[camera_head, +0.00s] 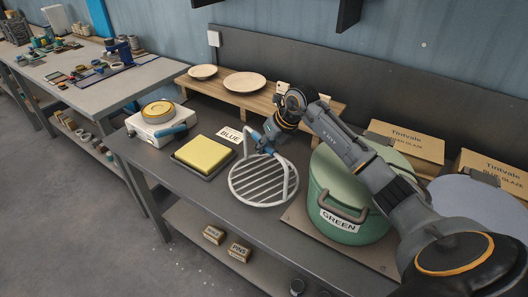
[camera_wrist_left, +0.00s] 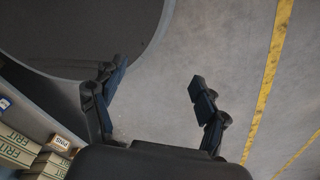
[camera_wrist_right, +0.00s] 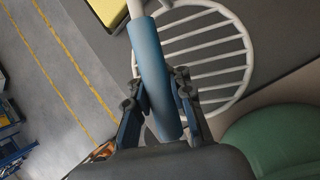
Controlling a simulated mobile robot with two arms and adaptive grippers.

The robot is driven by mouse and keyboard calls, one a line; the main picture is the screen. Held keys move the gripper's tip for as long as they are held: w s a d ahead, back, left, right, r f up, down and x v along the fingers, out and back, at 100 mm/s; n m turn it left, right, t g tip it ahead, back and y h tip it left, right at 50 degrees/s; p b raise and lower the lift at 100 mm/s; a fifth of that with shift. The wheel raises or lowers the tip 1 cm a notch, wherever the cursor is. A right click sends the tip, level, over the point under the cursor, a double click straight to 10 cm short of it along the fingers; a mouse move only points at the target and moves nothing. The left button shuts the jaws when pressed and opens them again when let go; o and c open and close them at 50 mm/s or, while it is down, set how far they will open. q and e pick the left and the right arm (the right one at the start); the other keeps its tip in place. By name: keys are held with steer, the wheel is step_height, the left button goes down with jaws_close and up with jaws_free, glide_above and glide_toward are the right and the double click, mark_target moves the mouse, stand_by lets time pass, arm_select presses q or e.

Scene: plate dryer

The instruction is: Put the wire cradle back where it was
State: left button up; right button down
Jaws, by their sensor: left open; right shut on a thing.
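The wire cradle (camera_head: 262,183) is a white round grid with a tall handle that has a blue grip. It is over the dark bench between a yellow sponge and the green pot; I cannot tell if it touches the bench. My right gripper (camera_head: 267,142) is shut on the blue grip. In the right wrist view the fingers (camera_wrist_right: 158,82) close around the blue grip (camera_wrist_right: 152,60), with the white bars (camera_wrist_right: 205,45) beyond. My left gripper (camera_wrist_left: 158,88) is open and empty above the floor in the left wrist view, and outside the head view.
A green lidded pot (camera_head: 347,190) labelled GREEN stands right of the cradle. A yellow sponge (camera_head: 206,154) on a dark tray, a BLUE label card (camera_head: 231,134) and a white device (camera_head: 160,122) are left. A wooden shelf (camera_head: 225,91) with plates is behind. Tintvale boxes (camera_head: 405,140) stand right.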

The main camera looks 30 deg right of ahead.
step_height(320, 180, down, 2)
steer(key=shift+f, duration=0.2)
steer(key=c, duration=1.4)
jaws_free()
steer(key=shift+c, duration=0.2)
arm_select(q)
steer(key=shift+w+d+r, duration=0.1)
steer(key=shift+w+r, duration=0.15)
steer(key=shift+w, duration=0.2)
arm_select(e)
steer(key=shift+o, duration=1.3)
arm_select(q)
steer(key=shift+a+f+b, duration=0.25)
steer(key=shift+f+b, duration=0.9)
arm_select(e)
steer(key=v, duration=1.2)
steer(key=shift+r, duration=0.2)
